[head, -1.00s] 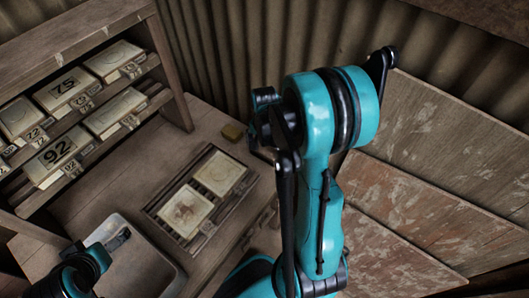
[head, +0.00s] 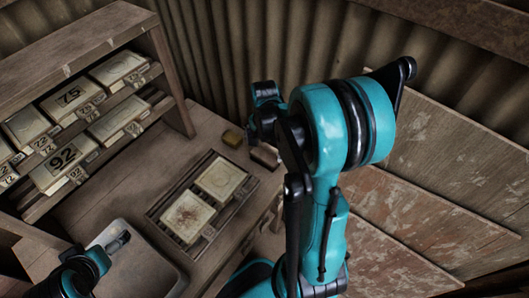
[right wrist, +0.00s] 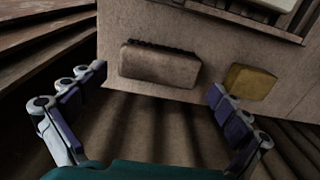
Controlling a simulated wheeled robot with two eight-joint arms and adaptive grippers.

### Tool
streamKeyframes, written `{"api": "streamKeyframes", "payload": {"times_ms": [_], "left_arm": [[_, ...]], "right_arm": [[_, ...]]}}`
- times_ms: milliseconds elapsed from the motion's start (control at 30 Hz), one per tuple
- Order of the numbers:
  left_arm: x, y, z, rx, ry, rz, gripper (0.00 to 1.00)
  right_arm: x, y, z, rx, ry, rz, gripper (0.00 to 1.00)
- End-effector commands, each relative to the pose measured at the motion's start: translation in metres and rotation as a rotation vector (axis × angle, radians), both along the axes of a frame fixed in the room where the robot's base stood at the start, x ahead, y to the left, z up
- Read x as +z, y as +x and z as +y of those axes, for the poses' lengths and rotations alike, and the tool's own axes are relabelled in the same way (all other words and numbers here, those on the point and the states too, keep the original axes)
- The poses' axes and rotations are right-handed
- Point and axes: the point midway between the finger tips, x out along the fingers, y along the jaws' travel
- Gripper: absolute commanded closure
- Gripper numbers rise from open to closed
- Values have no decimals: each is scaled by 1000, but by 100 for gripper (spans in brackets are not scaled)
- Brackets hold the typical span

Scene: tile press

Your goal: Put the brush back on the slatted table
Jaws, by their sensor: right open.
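The brush (right wrist: 160,64), a brown block with dark bristles along its far edge, lies flat on the wooden table (right wrist: 200,25) near its edge. In the head view the brush (head: 265,155) shows partly, just below my right gripper (head: 264,108). In the right wrist view my right gripper (right wrist: 160,92) is open and empty. Its fingers are spread to either side of the brush, apart from it. My left gripper (head: 96,262) is at the lower left by a pale metal tray (head: 170,272); its jaws are too unclear to judge.
A yellow sponge (right wrist: 250,82) lies right of the brush, near the right finger. A wooden frame (head: 158,212) with two pale tiles sits on the table. A shelf of numbered tiles (head: 62,157) stands left. Corrugated wall (head: 225,60) and leaning boards (head: 440,230) bound the back and right.

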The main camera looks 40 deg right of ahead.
Motion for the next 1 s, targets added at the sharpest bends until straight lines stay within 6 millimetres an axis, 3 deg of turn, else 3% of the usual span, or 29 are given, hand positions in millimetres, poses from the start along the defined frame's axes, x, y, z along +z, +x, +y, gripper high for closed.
{"api": "streamKeyframes", "payload": {"times_ms": [33,200,467,567,800,1000], "left_arm": [[9,0,0,0,0,0,0],[21,0,0,0,0,0,0],[27,0,0,0,0,0,0],[27,0,0,0,0,0,0],[26,0,0,0,0,0,0],[26,0,0,0,0,0,0]], "right_arm": [[17,-1,0,0,0,0,0],[49,0,0,0,0,0,0],[73,-1,5,28,-6,-12,0],[86,-3,22,132,-26,-57,0],[128,-24,97,642,-159,-273,0],[144,-47,146,1030,-298,-438,0]]}}
